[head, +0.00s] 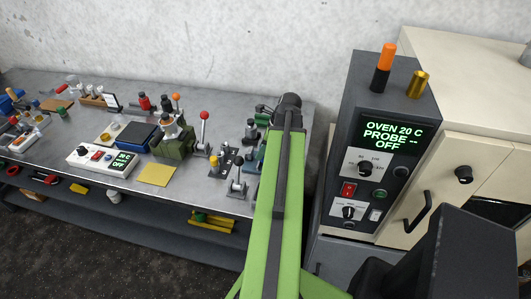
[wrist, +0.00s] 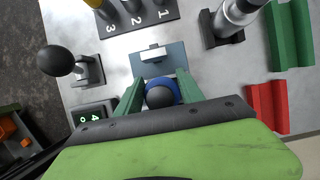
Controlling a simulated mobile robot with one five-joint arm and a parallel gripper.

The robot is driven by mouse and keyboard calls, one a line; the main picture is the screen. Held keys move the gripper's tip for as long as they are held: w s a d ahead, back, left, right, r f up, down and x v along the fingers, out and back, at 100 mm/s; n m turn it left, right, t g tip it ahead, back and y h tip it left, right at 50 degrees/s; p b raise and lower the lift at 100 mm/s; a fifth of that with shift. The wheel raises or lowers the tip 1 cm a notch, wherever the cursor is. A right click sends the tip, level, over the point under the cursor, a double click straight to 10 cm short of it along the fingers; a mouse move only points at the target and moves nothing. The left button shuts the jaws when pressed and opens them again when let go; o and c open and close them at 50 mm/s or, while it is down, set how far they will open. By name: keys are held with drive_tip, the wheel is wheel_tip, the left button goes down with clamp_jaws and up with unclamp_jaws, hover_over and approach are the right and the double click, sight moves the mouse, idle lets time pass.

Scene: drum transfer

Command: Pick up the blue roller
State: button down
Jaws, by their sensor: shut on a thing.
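The blue roller (wrist: 177,87) shows in the wrist view between the two green fingers of my gripper (wrist: 158,92). Its blue rim is visible around a dark rounded middle. My gripper is shut on it, over a blue-grey plate (wrist: 177,58) with a pale raised piece. I cannot tell whether the roller touches the plate. In the head view my green arm reaches to the bench's right end and hides the roller and the fingers.
In the wrist view, a numbered dark block (wrist: 152,23) is beyond, a black-knobbed lever (wrist: 55,61) at left, and green (wrist: 291,35) and red (wrist: 267,106) blocks at right. The head view shows a crowded bench and a dark oven panel (head: 375,165) right of my arm.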

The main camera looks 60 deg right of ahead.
drive_tip(key=shift+r, duration=0.1)
wheel_tip(320, 180, up, 10)
drive_tip(key=p, duration=1)
drive_tip(key=shift+r+p, duration=0.25)
drive_tip(key=shift+p, duration=0.1)
drive_tip(key=shift+f, duration=0.1)
